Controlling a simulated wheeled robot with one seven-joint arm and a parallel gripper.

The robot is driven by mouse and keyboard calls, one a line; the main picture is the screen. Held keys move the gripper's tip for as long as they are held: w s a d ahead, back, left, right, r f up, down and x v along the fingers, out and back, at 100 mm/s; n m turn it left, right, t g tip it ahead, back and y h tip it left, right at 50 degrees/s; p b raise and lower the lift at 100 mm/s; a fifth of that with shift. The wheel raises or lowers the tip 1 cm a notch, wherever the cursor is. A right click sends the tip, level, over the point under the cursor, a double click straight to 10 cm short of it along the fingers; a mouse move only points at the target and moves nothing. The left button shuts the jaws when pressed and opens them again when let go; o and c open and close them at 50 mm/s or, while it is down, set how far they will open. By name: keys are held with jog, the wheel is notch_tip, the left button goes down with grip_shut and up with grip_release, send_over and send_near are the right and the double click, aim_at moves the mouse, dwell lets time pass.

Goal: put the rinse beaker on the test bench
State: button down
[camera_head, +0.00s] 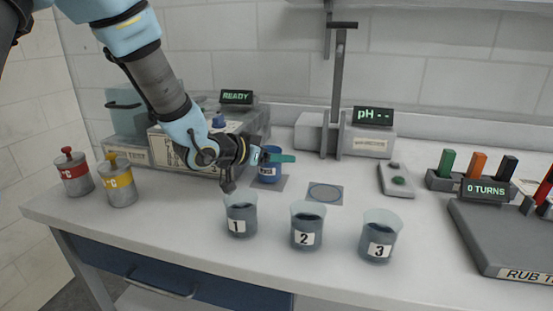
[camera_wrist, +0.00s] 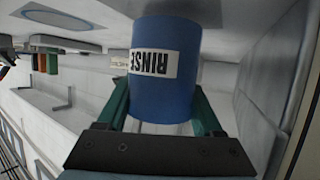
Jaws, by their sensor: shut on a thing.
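The rinse beaker (camera_head: 267,170) is blue with a white label and stands at, or just above, a grey square pad (camera_head: 268,183) on the test bench (camera_head: 160,213). My gripper (camera_head: 275,157) is at the beaker's upper part, its green fingers on either side. In the wrist view the blue beaker (camera_wrist: 165,65) fills the space between the green fingers (camera_wrist: 163,110), with its RINSE label upside down. The gripper is shut on it. I cannot tell whether the beaker's base touches the pad.
Beakers numbered 1 (camera_head: 240,216), 2 (camera_head: 307,226) and 3 (camera_head: 380,237) stand in front. A marked pad (camera_head: 325,194) lies empty to the right, before the pH stand (camera_head: 340,95). Red (camera_head: 73,174) and yellow (camera_head: 118,182) canisters stand at left. A grey block (camera_head: 505,235) is at right.

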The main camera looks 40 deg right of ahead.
jog(key=shift+f, duration=0.4)
jog(key=shift+f, duration=0.2)
jog(key=shift+c, duration=1.6)
grip_release()
jog(key=shift+r, duration=0.1)
jog(key=shift+r, duration=0.15)
jog(key=b+v, duration=0.1)
jog(key=v, duration=1.1)
jog(key=shift+s, duration=0.1)
